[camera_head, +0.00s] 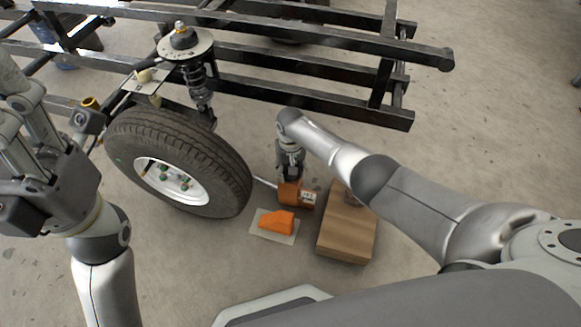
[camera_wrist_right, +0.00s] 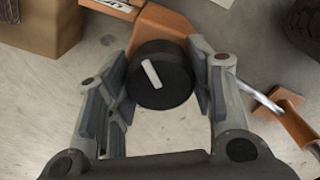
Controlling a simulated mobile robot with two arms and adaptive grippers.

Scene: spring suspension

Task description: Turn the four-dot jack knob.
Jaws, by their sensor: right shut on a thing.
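The jack (camera_head: 290,194) is orange with a white label and stands on the floor to the right of the wheel. Its orange arm also shows in the right wrist view (camera_wrist_right: 165,24). A round black knob (camera_wrist_right: 160,82) with a white bar on its face is on the jack. My right gripper (camera_head: 289,174) reaches down over the jack, its fingers shut on opposite sides of the knob. The knob is hidden in the head view, and no dots show on it. My left gripper (camera_head: 40,135) is raised at the far left, away from the jack; its jaw opening is unclear.
A tyre on a white rim (camera_head: 180,165) stands left of the jack, below a spring strut (camera_head: 196,82) and black frame rails (camera_head: 300,98). An orange wedge (camera_head: 277,222) lies on a pale sheet in front. A wooden box (camera_head: 346,230) stands at the right.

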